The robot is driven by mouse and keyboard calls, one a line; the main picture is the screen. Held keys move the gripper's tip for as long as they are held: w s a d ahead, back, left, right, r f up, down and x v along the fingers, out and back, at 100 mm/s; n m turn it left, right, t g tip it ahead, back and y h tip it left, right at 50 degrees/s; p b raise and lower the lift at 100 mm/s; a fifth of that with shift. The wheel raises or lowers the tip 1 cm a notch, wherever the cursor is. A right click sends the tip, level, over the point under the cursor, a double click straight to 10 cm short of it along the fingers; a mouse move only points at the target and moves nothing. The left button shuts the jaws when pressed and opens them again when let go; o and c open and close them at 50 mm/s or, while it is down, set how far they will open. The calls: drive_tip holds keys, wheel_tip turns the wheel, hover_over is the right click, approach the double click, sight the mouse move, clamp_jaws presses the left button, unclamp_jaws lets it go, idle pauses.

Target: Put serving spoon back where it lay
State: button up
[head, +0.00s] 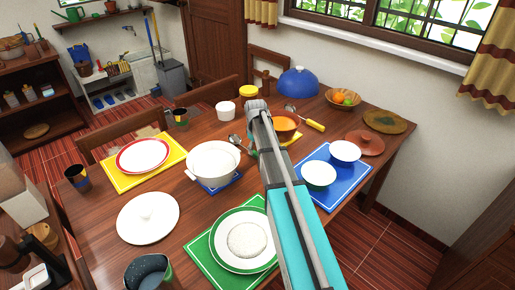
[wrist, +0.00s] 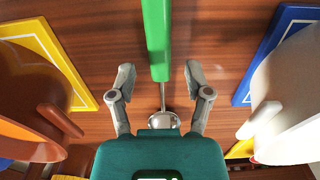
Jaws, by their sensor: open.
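A serving spoon with a green handle (wrist: 157,40) and a metal bowl lies between the fingers of my gripper (wrist: 160,78) in the wrist view. The gripper is open, with a gap between each finger and the spoon. In the head view the spoon's metal bowl (head: 235,141) shows between the white pot and my arm; my arm hides most of its handle and my gripper. The spoon appears to lie on the bare wood of the table (wrist: 110,125); its exact height is hard to tell.
The white pot (head: 213,160) stands close on one side, with its handle near my gripper in the wrist view. The brown pot (head: 286,124) stands on the other side. Another spoon with a yellow handle (head: 315,125) lies behind. Plates and placemats crowd the front.

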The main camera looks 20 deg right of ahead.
wheel_tip(320, 180, up, 11)
drive_tip(key=p, duration=1)
drive_tip(key=shift+r, duration=0.1)
idle(0.5)
drive_tip(key=shift+s, duration=0.1)
drive_tip(key=s+a+m, duration=0.2)
drive_tip(key=s+a, duration=0.5)
drive_tip(key=s, duration=0.5)
drive_tip(key=s+a+m, duration=0.2)
drive_tip(key=s+a, duration=0.5)
drive_tip(key=s, duration=0.5)
drive_tip(key=shift+a, duration=0.15)
